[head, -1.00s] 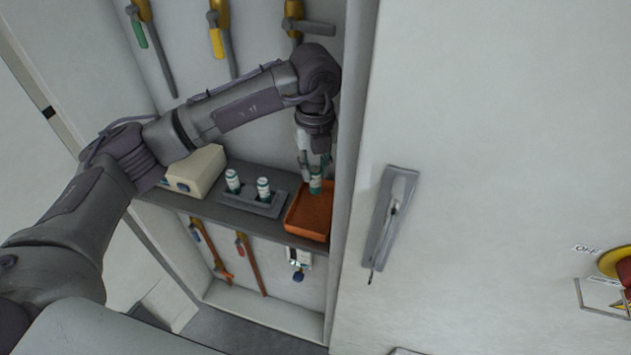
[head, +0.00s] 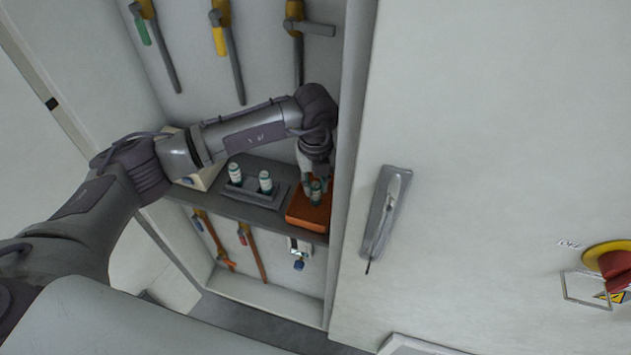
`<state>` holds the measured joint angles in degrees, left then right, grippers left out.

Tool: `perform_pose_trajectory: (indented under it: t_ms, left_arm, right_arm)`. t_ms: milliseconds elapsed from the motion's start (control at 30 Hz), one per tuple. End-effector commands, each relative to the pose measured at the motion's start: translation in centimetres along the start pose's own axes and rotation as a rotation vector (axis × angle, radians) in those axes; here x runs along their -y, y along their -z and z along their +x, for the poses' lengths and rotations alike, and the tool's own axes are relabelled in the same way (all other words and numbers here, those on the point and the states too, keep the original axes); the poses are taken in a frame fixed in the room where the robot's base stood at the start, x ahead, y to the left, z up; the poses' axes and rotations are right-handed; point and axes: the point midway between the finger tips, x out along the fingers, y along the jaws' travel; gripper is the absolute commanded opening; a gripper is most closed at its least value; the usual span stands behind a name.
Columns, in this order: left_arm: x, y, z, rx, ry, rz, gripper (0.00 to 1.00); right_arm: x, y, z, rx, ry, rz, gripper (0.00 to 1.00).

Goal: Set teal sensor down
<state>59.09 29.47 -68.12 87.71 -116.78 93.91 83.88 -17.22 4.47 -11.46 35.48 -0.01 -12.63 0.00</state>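The teal sensor (head: 316,193) is a small teal cylinder. It stands roughly upright between the fingers of my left gripper (head: 315,183), at the orange tray (head: 305,212) on the shelf. The gripper points down from above and looks shut on the sensor. The fingers hide part of the sensor, and I cannot tell whether its bottom touches the tray floor. My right gripper is not in view.
A grey rack (head: 253,198) with two white-and-teal bottles (head: 265,182) stands left of the tray on the shelf (head: 223,206). A beige box (head: 205,178) is farther left. The cabinet's side wall (head: 351,150) rises close to the tray's right.

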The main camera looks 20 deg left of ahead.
Motion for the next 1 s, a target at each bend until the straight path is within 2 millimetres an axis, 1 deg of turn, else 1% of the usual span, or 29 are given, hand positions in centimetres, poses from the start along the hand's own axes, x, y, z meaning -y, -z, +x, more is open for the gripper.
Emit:
perform_pose_trajectory:
  t_ms: [33, 133, 400, 500, 567, 667, 900, 1000]
  left_arm:
    - [0.0, 0.0, 0.0, 0.0, 0.0, 0.0, 0.34]
    - [0.0, 0.0, 0.0, 0.0, 0.0, 0.0, 0.5]
    - [0.0, 0.0, -0.1, 0.0, 0.0, 0.0, 0.51]
    - [0.0, 0.0, -0.6, 0.0, 0.0, -0.001, 0.51]
    - [0.0, -0.1, -0.9, 0.002, 0.002, 0.0, 0.51]
    - [0.1, -0.1, -2.4, 0.004, 0.004, 0.0, 0.51]
    - [0.1, -0.1, -7.6, 0.005, 0.004, 0.0, 0.51]
    - [0.1, -0.1, -9.5, 0.004, 0.004, 0.0, 0.51]
  right_arm:
    - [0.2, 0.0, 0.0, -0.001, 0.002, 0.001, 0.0]
    - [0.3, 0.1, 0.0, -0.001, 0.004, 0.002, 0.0]
    - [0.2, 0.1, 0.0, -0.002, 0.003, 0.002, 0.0]
    - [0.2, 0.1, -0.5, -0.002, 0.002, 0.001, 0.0]
    - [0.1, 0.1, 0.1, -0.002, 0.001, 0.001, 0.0]
    - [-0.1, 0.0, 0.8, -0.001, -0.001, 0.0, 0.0]
    - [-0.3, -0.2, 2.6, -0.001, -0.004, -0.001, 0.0]
    - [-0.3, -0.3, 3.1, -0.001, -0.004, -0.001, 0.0]
